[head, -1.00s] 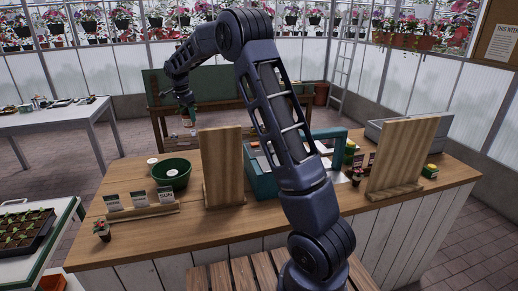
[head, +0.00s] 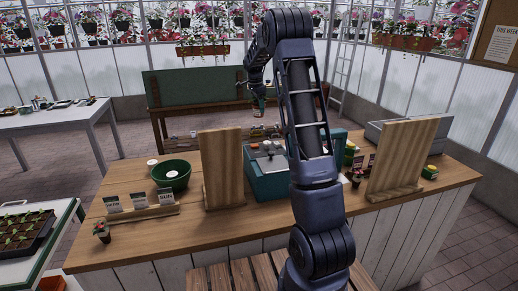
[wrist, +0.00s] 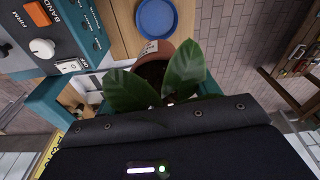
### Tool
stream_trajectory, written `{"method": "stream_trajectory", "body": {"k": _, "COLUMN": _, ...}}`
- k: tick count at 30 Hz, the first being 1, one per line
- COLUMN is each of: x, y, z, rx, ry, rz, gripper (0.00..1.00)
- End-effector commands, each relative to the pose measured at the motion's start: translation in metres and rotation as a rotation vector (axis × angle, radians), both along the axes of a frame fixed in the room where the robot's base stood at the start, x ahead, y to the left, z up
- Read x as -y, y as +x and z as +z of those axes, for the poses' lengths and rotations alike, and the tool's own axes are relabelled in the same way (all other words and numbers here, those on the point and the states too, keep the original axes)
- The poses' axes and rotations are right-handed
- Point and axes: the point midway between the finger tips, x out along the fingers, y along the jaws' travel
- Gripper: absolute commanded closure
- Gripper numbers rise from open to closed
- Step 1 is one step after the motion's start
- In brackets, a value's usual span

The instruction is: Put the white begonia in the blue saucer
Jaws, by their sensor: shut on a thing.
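In the wrist view a potted plant (wrist: 183,72) with broad green leaves and a terracotta pot bearing a white label is held at my gripper. Its flowers are mostly hidden, so I cannot confirm their colour. In the head view my gripper (head: 260,93) is small, beyond the counter's far side; it is shut on the plant. The fingertips are hidden in the wrist view. The blue saucer (wrist: 157,16) lies on the wooden surface at the top of the wrist view, apart from the pot. I cannot make the saucer out in the head view.
A teal machine (head: 268,185) with an orange-marked panel stands on the wooden counter (head: 240,222). Upright wooden boards (head: 221,165) (head: 402,155) flank it. A green bowl (head: 171,177) and a small potted plant (head: 101,231) stand at left. A dark green bench (head: 195,90) stands behind.

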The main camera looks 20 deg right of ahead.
Motion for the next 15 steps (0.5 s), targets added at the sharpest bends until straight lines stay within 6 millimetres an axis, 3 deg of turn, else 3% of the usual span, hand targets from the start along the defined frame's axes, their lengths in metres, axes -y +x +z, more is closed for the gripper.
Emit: {"method": "stream_trajectory", "body": {"k": 15, "x": 0.002, "y": -0.001, "z": -0.102, "rx": -0.004, "ry": 0.0, "rz": -0.002, "gripper": 0.64}}
